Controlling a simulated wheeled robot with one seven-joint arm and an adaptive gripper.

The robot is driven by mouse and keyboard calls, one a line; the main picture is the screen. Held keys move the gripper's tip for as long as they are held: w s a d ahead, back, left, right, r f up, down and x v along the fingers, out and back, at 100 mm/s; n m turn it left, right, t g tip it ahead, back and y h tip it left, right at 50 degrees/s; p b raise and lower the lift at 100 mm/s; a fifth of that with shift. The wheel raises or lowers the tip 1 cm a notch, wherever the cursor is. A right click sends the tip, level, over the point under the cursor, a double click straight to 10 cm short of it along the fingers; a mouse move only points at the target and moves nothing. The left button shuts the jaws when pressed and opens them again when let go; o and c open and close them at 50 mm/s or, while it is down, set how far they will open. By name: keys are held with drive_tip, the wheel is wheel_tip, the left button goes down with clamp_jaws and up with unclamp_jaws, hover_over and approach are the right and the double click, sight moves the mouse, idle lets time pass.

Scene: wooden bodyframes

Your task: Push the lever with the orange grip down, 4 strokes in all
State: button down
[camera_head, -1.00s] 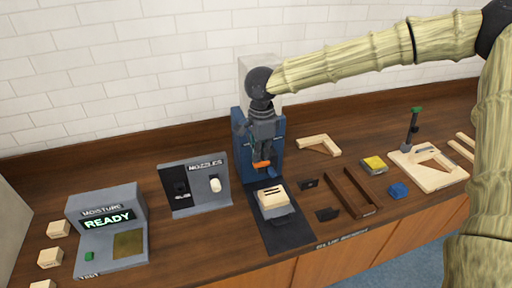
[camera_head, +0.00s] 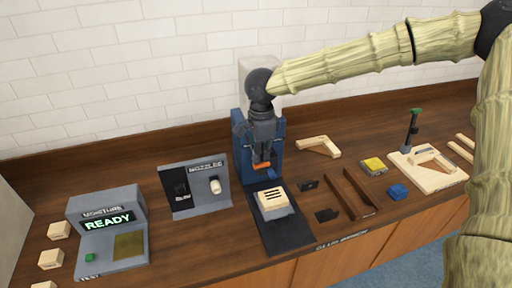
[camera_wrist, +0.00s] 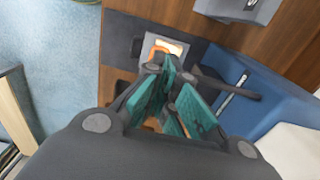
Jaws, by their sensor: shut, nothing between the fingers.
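The lever's orange grip (camera_head: 263,166) shows at the front of the blue dispenser (camera_head: 239,150), just under my gripper (camera_head: 262,158). In the wrist view the orange grip (camera_wrist: 156,50) lies just beyond the fingertips of my gripper (camera_wrist: 168,75), with teal finger pads. The fingers are shut with nothing between them. They are close to the grip, but I cannot tell whether they touch it.
The nozzle stand (camera_head: 195,200) is left of the dispenser, and the moisture meter (camera_head: 107,228) reading READY is farther left. A white wall is behind.

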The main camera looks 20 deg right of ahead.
drive_tip(key=shift+r, duration=2.55)
drive_tip(key=shift+f, duration=0.15)
drive_tip(key=shift+f+b, duration=0.5)
drive_tip(key=shift+f, duration=2.8)
drive_tip(key=shift+r, duration=0.1)
drive_tip(key=shift+r+p, duration=0.6)
drive_tip(key=shift+r, duration=2.75)
drive_tip(key=shift+r, duration=2.5)
